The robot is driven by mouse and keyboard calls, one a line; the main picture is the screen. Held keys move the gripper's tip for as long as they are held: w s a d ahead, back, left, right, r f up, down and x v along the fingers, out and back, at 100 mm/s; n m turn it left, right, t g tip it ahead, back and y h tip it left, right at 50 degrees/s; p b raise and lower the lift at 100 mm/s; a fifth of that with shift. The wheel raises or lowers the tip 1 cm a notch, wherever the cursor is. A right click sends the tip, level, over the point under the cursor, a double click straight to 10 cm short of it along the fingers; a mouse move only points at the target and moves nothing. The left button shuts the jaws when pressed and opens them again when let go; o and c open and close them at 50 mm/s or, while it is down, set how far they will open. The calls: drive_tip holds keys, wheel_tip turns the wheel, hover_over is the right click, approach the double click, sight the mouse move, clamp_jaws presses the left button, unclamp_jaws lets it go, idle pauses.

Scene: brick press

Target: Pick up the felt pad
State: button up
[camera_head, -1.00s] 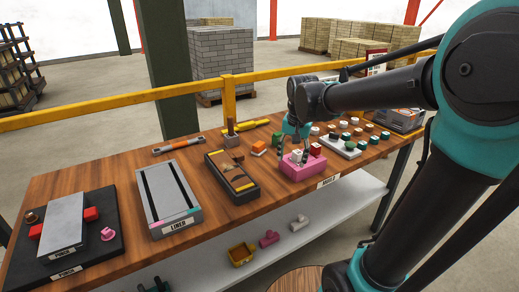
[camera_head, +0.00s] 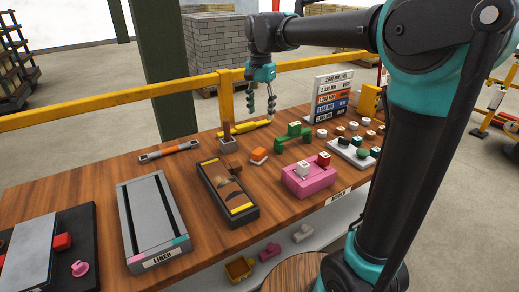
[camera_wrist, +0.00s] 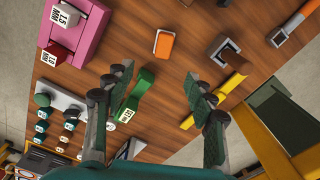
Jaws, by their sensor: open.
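A small orange block with a pale underside (camera_head: 259,155) lies on the wooden table; it may be the felt pad, but I cannot be sure. It also shows in the wrist view (camera_wrist: 164,43), ahead of my fingers and apart from them. My gripper (camera_head: 262,105) hangs above the table toward the back, fingers spread and empty. A green bridge-shaped piece (camera_head: 294,135) stands to the right of the orange block and shows beside the left finger (camera_wrist: 135,96).
A pink block (camera_head: 308,182) carries a white and a red cube. A black tray (camera_head: 228,190), grey liner tray (camera_head: 152,222), grey square holder (camera_head: 228,146), yellow bar (camera_head: 245,128) and labelled board (camera_head: 332,98) stand around. A yellow rail (camera_head: 110,104) runs behind the table.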

hover_over(258, 151)
drive_tip(key=f, duration=0.8)
drive_tip(key=d+f, duration=0.1)
drive_tip(key=f, duration=0.3)
drive_tip(key=shift+a+f, duration=0.25)
drive_tip(key=shift+f, duration=1.1)
drive_tip(key=shift+a+f, duration=0.2)
drive_tip(key=shift+f, duration=1.15)
clamp_jaws()
drive_tip(key=shift+r, duration=0.15)
wheel_tip(258, 151, up, 20)
